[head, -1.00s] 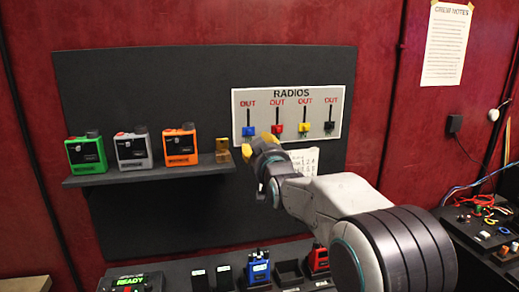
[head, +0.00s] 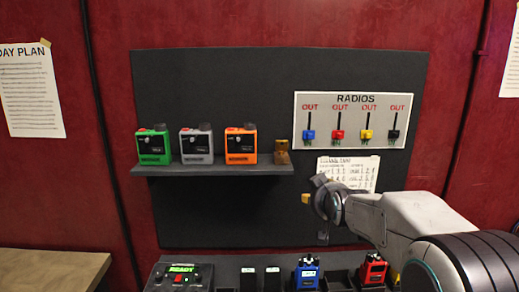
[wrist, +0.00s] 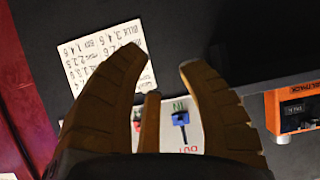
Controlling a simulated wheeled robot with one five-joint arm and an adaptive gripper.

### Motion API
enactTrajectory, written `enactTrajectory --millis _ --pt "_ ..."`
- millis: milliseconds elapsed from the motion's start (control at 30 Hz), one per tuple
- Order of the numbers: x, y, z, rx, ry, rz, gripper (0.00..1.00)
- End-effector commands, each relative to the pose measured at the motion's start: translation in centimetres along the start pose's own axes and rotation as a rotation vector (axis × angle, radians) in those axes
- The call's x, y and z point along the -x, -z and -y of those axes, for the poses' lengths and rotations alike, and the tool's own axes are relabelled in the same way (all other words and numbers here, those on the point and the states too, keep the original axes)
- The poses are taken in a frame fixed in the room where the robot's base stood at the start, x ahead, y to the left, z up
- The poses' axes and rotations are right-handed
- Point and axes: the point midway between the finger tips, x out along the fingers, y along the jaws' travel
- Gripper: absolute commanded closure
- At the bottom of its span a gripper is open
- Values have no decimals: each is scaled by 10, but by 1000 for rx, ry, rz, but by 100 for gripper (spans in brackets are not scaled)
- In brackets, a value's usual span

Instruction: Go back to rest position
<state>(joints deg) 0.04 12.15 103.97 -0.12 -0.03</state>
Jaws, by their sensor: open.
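The radios panel (head: 300,155) is on the dark backboard above my gripper. It has blue (head: 309,134), red (head: 338,134), yellow (head: 366,134) and black (head: 394,134) sliders, with red OUT labels above them. The wrist view shows the blue slider (wrist: 181,118) beyond the fingers, apart from them.
A shelf (head: 210,170) left of my gripper holds green (head: 153,147), grey (head: 197,147) and orange (head: 241,147) radios and a small brown item (head: 282,153). Below are a READY box (head: 180,274), a blue radio (head: 306,274) and a red radio (head: 372,271). A papers sheet (head: 360,165) hangs behind the arm.

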Motion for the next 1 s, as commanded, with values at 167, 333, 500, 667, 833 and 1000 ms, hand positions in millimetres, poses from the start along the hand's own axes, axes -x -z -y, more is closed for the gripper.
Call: enactTrajectory --millis 167,333,500,667,833,1000 --pt "19 -120 0 1 0 398 64" --pt "91 -208 0 1 1 734 64" --pt "191 -266 0 1 1 978 64" --pt "257 -291 0 0 1 1024 64" --pt "286 -293 0 0 0 934 64" --pt "298 -279 0 0 0 829 64"
